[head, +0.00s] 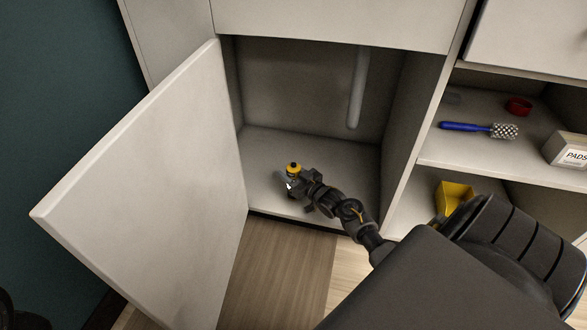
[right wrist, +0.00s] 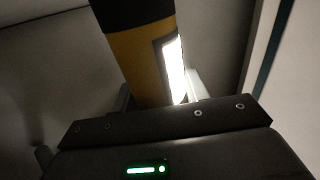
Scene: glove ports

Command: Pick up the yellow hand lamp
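The yellow hand lamp (head: 293,168) with a dark top is inside the open lower cabinet. In the right wrist view the lamp (right wrist: 138,58) fills the space between my fingers, with a black upper part, a yellow body and a bright lit panel on its right side. My right gripper (head: 289,184) reaches into the cabinet at the lamp, one finger on each side of it. The fingers are very close to its sides; I cannot tell whether they press on it. The gripper hides the lamp's lower part.
The cabinet door (head: 135,165) stands open on the left. A pale pipe (head: 357,88) hangs at the cabinet's back. On the right-hand shelves are a blue brush (head: 478,128), a red round thing (head: 518,106), a PADS box (head: 570,154) and a yellow container (head: 452,194).

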